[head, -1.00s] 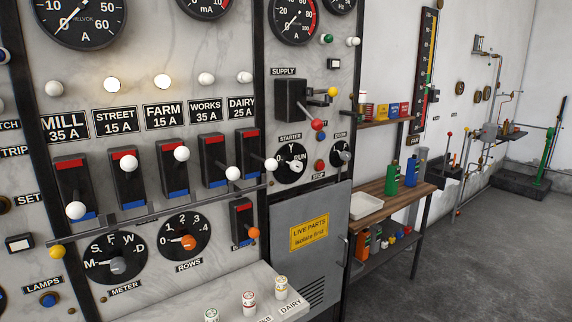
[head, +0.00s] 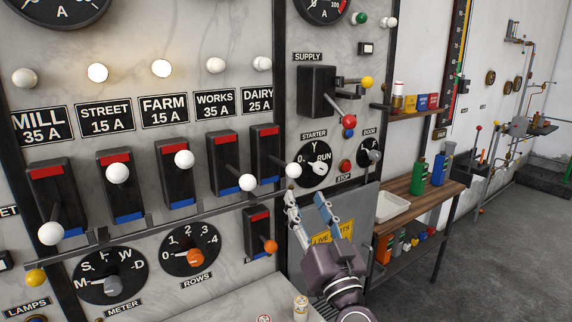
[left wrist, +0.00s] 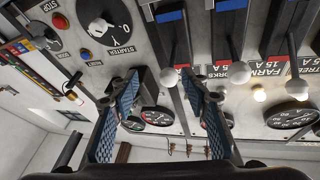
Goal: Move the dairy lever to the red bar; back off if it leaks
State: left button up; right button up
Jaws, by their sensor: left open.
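The dairy switch (head: 265,150) is a black box under the DAIRY 25 A label (head: 257,100), with a red bar (head: 266,131) at its top and a blue bar at its bottom. Its lever sticks out low, towards the blue end, and ends in a white knob (head: 293,170). My left gripper (head: 306,198) is open and empty just below this knob, not closed on it. In the left wrist view the knob (left wrist: 169,77) shows upside down between the blue fingers (left wrist: 152,92). Whether they touch it I cannot tell. My right gripper is out of view.
The works lever knob (head: 248,183) is close on the left. An orange-knobbed switch (head: 259,232) sits below, and the supply switch (head: 318,92) above right. The dairy lamp (head: 264,64) is unlit; the street (head: 97,73) and farm lamps glow. A rail runs below the switches.

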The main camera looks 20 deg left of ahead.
aim_at(297, 174)
pick_arm(q)
jog(key=shift+n+y, duration=0.3)
jog(key=shift+n, duration=0.1)
jog(key=r, duration=0.1)
jog(key=w+a+r+p, duration=0.1)
jog(key=r+p, duration=0.1)
jog(key=r, duration=0.1)
jog(key=shift+w+a+r, duration=0.1)
jog(key=shift+w+a, duration=0.05)
jog(key=shift+a, duration=0.2)
jog(key=p+x, duration=0.1)
jog(key=x, duration=0.1)
jog(key=shift+w+a+p, duration=0.15)
jog(key=shift+w+p, duration=0.1)
jog(key=shift+p, duration=0.1)
jog(key=shift+w+a+p, duration=0.3)
jog(key=shift+w+a, duration=0.35)
jog(key=shift+w, duration=0.2)
jog(key=c, duration=1)
grip_shut()
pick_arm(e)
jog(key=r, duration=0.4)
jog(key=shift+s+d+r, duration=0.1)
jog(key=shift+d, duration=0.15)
